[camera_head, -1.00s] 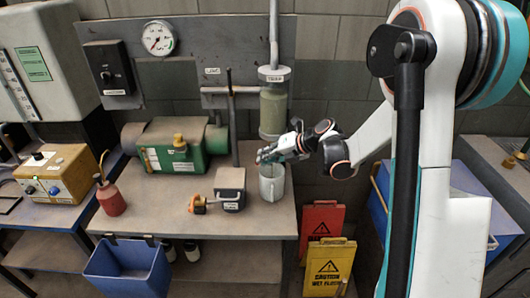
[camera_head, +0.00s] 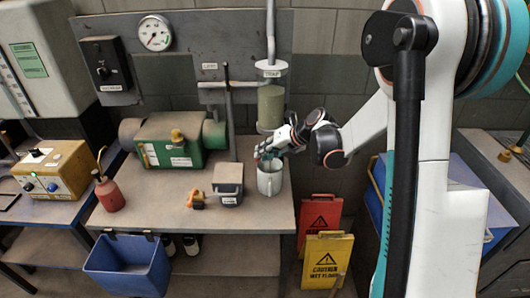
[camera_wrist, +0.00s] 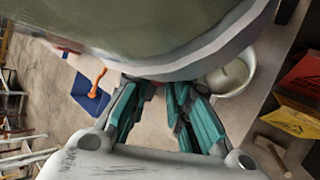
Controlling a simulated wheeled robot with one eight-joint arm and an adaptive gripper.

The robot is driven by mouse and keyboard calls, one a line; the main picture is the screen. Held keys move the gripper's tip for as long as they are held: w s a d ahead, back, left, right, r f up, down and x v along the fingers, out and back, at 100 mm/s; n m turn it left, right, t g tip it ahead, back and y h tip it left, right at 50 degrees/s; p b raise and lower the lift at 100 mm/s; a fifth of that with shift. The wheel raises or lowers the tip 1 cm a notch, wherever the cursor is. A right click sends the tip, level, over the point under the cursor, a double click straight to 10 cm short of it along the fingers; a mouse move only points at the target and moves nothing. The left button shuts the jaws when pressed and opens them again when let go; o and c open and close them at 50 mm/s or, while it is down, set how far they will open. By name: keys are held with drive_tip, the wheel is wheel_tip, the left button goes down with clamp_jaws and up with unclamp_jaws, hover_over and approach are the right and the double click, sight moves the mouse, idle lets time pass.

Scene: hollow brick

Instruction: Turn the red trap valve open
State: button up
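The trap is a grey-green cylinder (camera_head: 271,106) with a TRAP label, on a vertical pipe at the back of the bench. I cannot make out its red valve in the head view; my gripper and wrist cover the area below the cylinder. My gripper (camera_head: 268,151) is just under the cylinder and above a pale mug (camera_head: 269,180). In the wrist view the rounded underside of a large grey-green body (camera_wrist: 150,35) fills the top. The mug (camera_wrist: 238,72) shows to the right.
The bench holds a grey box (camera_head: 228,183), an orange-knobbed part (camera_head: 195,199), a green machine (camera_head: 172,141) and a red oil can (camera_head: 109,193). A blue bin (camera_head: 128,270) hangs in front. Red (camera_head: 320,213) and yellow (camera_head: 326,262) signs stand right of the bench.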

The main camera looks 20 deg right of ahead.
drive_tip(key=v, duration=1.2)
